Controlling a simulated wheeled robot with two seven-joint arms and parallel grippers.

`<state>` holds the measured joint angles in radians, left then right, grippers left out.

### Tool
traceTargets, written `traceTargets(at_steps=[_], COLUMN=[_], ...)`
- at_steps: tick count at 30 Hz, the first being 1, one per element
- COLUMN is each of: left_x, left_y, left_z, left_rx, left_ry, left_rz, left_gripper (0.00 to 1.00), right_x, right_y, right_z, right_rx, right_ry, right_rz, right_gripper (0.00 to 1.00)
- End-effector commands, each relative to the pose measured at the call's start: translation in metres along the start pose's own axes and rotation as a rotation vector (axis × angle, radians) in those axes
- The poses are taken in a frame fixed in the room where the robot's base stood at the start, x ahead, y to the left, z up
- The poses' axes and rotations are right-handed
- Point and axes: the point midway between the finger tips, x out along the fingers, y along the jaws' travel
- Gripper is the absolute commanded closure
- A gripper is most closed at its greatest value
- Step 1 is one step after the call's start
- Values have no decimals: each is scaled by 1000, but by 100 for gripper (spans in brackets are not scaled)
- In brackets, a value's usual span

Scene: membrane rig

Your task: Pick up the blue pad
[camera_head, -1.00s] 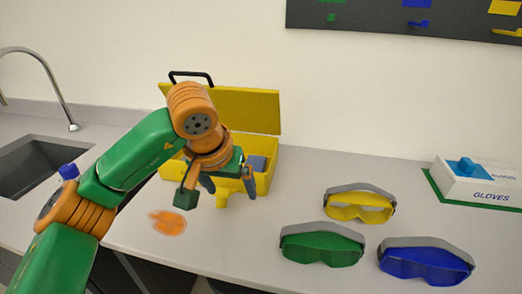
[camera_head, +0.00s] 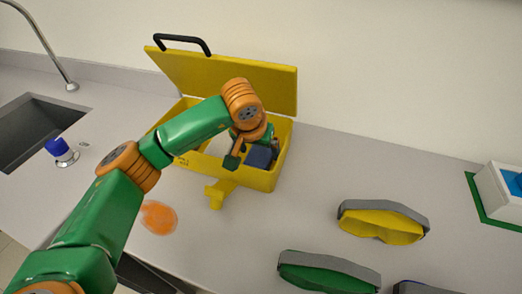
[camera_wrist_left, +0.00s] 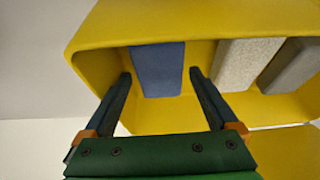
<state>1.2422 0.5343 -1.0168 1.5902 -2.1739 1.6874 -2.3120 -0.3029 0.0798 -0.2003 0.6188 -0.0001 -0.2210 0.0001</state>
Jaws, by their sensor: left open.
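The blue pad (camera_head: 259,156) lies in the right part of the open yellow box (camera_head: 245,180), partly hidden by my gripper in the head view. In the left wrist view the blue pad (camera_wrist_left: 157,66) lies at the left of a row in the box, ahead of and between my fingers. My left gripper (camera_head: 252,152) is over the box. In the left wrist view the left gripper (camera_wrist_left: 161,73) is open, one finger toward each side of the pad, with nothing held. Contact cannot be told. My right gripper is not in view.
A whitish pad (camera_wrist_left: 245,62) and a grey pad (camera_wrist_left: 291,65) share the box. The raised lid (camera_head: 235,85) stands behind. A yellow spout-like part (camera_head: 216,194) sits in front, near an orange spill (camera_head: 158,217). Yellow goggles (camera_head: 382,224) and green goggles (camera_head: 328,274) lie right.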

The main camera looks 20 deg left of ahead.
Motion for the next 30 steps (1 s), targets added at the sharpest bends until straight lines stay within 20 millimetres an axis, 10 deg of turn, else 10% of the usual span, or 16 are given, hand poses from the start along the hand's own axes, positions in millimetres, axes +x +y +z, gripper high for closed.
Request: traceTargets(at_steps=[11, 18, 30], left_x=[24, 24, 6], left_y=[0, 0, 0], left_z=[0, 0, -9], left_rx=[0, 0, -1], left_ry=[1, 0, 5], left_rz=[0, 0, 0], left_gripper=[7, 72, 76], right_x=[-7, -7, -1], right_y=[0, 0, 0], right_z=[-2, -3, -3], right_rx=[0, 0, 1], right_ry=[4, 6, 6], right_rz=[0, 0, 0], right_gripper=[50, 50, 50])
